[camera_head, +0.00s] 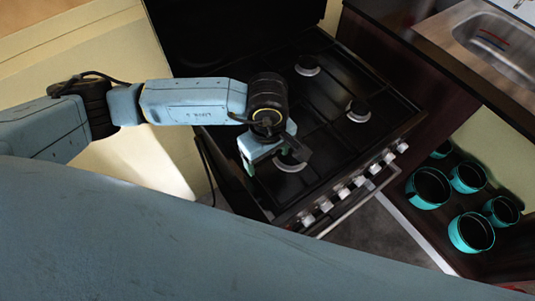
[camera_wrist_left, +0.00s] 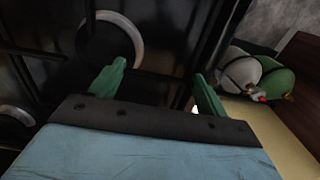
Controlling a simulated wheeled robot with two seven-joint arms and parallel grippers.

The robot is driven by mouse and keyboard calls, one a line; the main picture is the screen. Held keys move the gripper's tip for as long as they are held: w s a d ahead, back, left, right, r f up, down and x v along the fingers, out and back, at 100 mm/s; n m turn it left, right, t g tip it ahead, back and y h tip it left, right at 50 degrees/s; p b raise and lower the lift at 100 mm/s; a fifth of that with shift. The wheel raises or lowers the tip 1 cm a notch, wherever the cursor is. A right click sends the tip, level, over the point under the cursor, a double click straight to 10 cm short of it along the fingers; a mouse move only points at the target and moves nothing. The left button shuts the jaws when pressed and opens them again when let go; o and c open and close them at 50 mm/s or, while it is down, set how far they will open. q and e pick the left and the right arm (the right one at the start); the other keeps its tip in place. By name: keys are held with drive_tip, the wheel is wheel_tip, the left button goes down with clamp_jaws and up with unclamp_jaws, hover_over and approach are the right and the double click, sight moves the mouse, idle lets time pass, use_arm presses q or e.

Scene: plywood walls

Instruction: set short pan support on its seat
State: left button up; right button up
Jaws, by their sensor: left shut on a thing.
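The stove (camera_head: 325,110) has a black top with dark pan supports that are hard to tell from it. My left gripper (camera_head: 266,163) is over its near left part, beside the near left burner (camera_head: 290,162). In the left wrist view, the green fingers of my left gripper (camera_wrist_left: 158,85) stand apart, shut on the dark short pan support (camera_wrist_left: 160,92). Its outline blends into the stove top, and I cannot tell whether it touches its seat. A burner ring (camera_wrist_left: 138,42) shows just beyond the fingers. My right gripper is not in view.
Knobs (camera_head: 343,192) and a handle line the stove's front. Several teal pots (camera_head: 428,188) stand on a dark surface at right, and a metal sink (camera_head: 495,45) is at the upper right. Green and white items (camera_wrist_left: 275,85) lie beyond the stove in the left wrist view.

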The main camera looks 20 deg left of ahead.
use_arm(q)
drive_tip(key=shift+f+b, duration=0.5)
drive_tip(key=shift+b, duration=0.1)
idle(0.8)
drive_tip(key=o, duration=1.7)
drive_tip(key=shift+w, duration=0.1)
drive_tip(key=shift+o, duration=0.2)
drive_tip(key=shift+f, duration=0.1)
drive_tip(key=shift+s+a, duration=0.1)
drive_tip(key=shift+s, duration=0.15)
